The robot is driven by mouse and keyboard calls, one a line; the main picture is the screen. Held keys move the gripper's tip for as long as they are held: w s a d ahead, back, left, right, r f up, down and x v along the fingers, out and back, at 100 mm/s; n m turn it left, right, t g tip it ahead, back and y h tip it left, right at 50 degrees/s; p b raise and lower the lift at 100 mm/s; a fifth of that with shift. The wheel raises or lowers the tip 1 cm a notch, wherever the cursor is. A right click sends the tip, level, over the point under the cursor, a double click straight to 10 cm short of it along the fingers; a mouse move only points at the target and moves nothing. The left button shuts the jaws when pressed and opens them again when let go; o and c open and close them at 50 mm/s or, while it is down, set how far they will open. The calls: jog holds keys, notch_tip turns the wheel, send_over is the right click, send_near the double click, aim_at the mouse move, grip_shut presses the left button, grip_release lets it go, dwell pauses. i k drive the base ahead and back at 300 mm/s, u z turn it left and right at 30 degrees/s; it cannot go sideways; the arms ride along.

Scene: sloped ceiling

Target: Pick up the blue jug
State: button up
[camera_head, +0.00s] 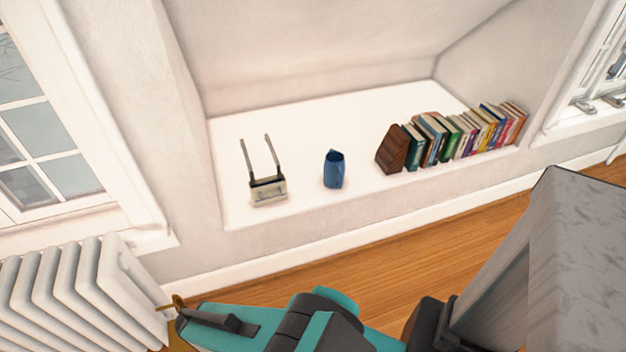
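The blue jug (334,171) stands upright on a white recessed ledge (300,125) in the wall, near the ledge's front edge. It is small, with an open top, and nothing touches it. My arm, teal and dark grey, reaches across the bottom of the view, below and in front of the ledge. Its end (176,306) points left, near the radiator and well apart from the jug. The fingers are too small and unclear to tell whether they are open or shut.
A router with two upright antennas (268,191) stands left of the jug. A row of books (465,132) with a brown wooden bookend (392,149) stands to its right. A white radiator (75,295) is at lower left. The ledge behind the jug is clear.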

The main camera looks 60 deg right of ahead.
aim_at(334, 167)
jog(key=u, duration=0.15)
jog(key=k, duration=1.4)
jog(key=z, duration=1.75)
jog(key=i, duration=1.05)
jog(key=u, duration=0.15)
